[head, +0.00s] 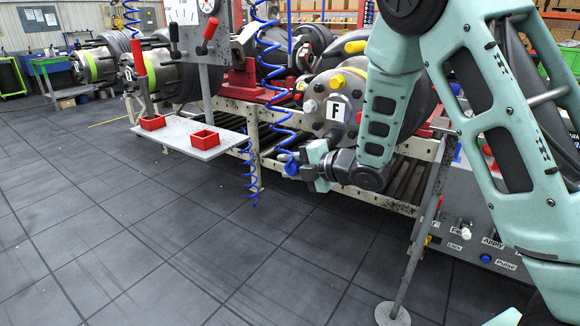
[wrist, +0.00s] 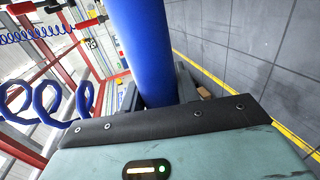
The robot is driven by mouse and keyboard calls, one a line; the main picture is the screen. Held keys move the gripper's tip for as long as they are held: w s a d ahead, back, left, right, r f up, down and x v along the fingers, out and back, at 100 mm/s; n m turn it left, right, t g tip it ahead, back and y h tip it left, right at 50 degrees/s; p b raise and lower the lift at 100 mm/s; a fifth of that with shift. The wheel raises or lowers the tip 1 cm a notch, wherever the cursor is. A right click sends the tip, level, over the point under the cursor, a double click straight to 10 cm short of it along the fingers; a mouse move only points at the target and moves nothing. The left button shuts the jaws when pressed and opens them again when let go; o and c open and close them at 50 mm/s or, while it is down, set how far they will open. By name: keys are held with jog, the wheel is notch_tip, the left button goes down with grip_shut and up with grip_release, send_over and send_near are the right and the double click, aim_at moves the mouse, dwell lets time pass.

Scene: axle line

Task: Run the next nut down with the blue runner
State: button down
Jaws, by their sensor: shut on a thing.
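My gripper (head: 308,163) is in front of the axle line, low and just below the hub face. It is shut on the blue runner (wrist: 143,45), whose thick blue body rises between the fingers in the wrist view. In the head view only a small blue part of the runner (head: 291,168) shows beside the fingers. The hub (head: 322,122) marked F faces left, with a white nut or cap (head: 309,106) and a yellow one (head: 337,82) on it. My arm hides the hub's right side. The runner is apart from the hub's nuts.
Coiled blue hoses (head: 280,95) hang beside the hub. A control panel (head: 478,245) and a stand foot (head: 392,314) are at the lower right. The tiled floor at left is clear.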

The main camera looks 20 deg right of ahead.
jog(key=shift+w+d+r, duration=0.1)
jog(key=shift+d+r, duration=0.05)
jog(key=s+a+b, duration=0.2)
jog(key=s+a, duration=0.2)
jog(key=a, duration=0.1)
jog(key=shift+a, duration=0.35)
dwell(0.6)
